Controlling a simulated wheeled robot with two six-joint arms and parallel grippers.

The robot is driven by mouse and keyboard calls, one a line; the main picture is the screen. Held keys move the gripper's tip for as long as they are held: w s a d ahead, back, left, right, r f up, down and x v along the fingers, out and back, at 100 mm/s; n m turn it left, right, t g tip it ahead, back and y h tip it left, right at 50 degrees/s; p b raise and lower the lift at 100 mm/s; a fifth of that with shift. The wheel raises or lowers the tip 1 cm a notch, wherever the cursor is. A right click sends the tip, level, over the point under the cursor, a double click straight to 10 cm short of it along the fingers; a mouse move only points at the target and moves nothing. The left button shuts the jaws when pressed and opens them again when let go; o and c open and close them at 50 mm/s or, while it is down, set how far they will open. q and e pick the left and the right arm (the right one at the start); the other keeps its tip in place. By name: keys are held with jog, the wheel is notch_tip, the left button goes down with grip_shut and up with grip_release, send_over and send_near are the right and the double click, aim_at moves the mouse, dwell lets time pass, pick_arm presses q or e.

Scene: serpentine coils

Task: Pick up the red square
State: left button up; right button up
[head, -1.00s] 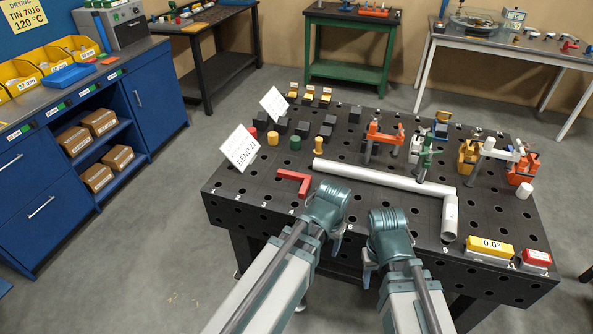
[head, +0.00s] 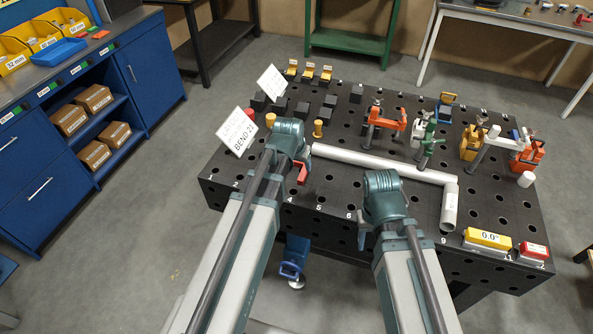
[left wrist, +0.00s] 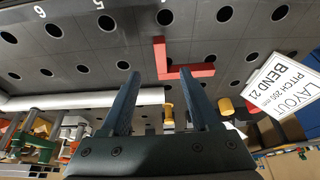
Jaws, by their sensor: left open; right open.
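The red square (head: 301,173) is an L-shaped red piece on the black perforated table (head: 330,205). In the head view my left gripper (head: 300,158) hides most of it. In the left wrist view the red square (left wrist: 192,71) shows whole, with its corner just beyond and between the two open fingers of my left gripper (left wrist: 159,75). The jaws are empty; I cannot tell the exact gap to the piece. My right gripper (head: 364,232) is open and empty over the front of the table, right of the red square.
A white bent pipe (head: 380,163) lies just behind and right of the red square. A "BEND 21" sign (head: 238,131) stands to the left. Yellow posts (head: 318,128) and black blocks stand behind. Clamps (head: 385,122) and a yellow level (head: 487,239) are at right.

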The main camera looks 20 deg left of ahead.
aim_at(302, 174)
pick_arm(q)
jog(key=b+x, duration=0.3)
jog(key=x, duration=0.1)
jog(key=shift+f, duration=0.35)
jog(key=shift+w+f+b, duration=0.3)
jog(key=shift+f+b, duration=0.05)
jog(key=shift+b, duration=0.15)
jog(key=b+x, duration=0.4)
jog(key=x, duration=0.1)
jog(key=shift+w+b, duration=0.25)
jog(key=shift+b, duration=0.15)
grip_shut()
dwell(0.5)
